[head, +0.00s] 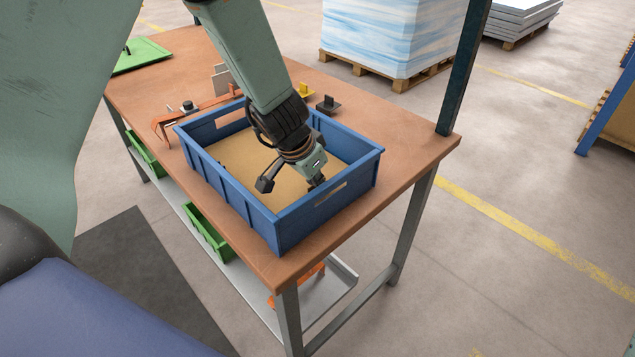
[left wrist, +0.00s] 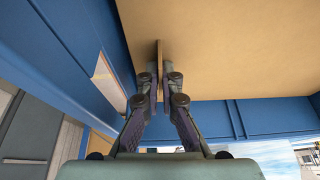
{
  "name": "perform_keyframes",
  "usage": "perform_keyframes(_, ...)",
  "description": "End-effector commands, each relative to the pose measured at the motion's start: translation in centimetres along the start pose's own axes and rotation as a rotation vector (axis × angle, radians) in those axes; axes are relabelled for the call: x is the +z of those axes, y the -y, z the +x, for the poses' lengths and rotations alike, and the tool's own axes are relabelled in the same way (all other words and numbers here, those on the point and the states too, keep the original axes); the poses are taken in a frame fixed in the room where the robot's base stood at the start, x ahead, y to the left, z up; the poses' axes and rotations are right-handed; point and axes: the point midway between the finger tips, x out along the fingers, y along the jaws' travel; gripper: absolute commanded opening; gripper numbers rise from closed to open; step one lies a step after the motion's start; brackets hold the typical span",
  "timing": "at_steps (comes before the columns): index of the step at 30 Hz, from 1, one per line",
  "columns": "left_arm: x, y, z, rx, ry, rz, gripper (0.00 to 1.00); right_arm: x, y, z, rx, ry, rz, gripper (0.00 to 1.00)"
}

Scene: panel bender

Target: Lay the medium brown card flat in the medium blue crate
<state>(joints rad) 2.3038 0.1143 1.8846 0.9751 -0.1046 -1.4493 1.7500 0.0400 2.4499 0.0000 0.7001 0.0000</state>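The medium blue crate (head: 318,212) stands on the near end of the workbench. A flat brown sheet, the medium brown card (head: 285,186), lies level inside its walls and spans most of the crate. I cannot tell whether it touches the bottom. My left gripper (head: 317,183) reaches down inside the crate. In the left wrist view my left gripper (left wrist: 159,78) has its fingers close together on a thin upright brown tab on the card (left wrist: 235,45). The crate's blue wall (left wrist: 215,118) runs beside the card there. My right gripper is not in view.
The workbench (head: 400,165) has free top to the crate's right. Behind the crate are a dark tabbed piece (head: 327,104), a yellow piece (head: 305,90) and an orange bracket (head: 175,122). A green sheet (head: 140,56) lies at the far end. A dark post (head: 464,65) rises at right.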

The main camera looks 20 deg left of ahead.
Motion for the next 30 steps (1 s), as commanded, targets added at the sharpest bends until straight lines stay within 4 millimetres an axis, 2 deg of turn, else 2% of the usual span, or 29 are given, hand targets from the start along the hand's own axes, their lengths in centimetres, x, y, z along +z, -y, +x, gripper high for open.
perform_keyframes(4,-0.08,0.04,-0.07,-0.001,-0.001,0.0,0.0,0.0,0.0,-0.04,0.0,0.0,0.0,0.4)
perform_keyframes(6,-0.08,0.03,-0.07,-0.001,-0.001,0.0,0.08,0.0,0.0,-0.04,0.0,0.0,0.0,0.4)
perform_keyframes(15,-0.05,0.02,-0.05,0.0,-0.001,0.0,0.32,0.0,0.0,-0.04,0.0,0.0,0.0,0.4)
perform_keyframes(25,0.0,-0.01,-0.15,0.001,0.0,-0.002,0.32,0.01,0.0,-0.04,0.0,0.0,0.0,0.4)
perform_keyframes(30,-0.06,0.02,-1.0,0.001,-0.001,0.0,0.32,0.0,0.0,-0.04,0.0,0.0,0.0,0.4)
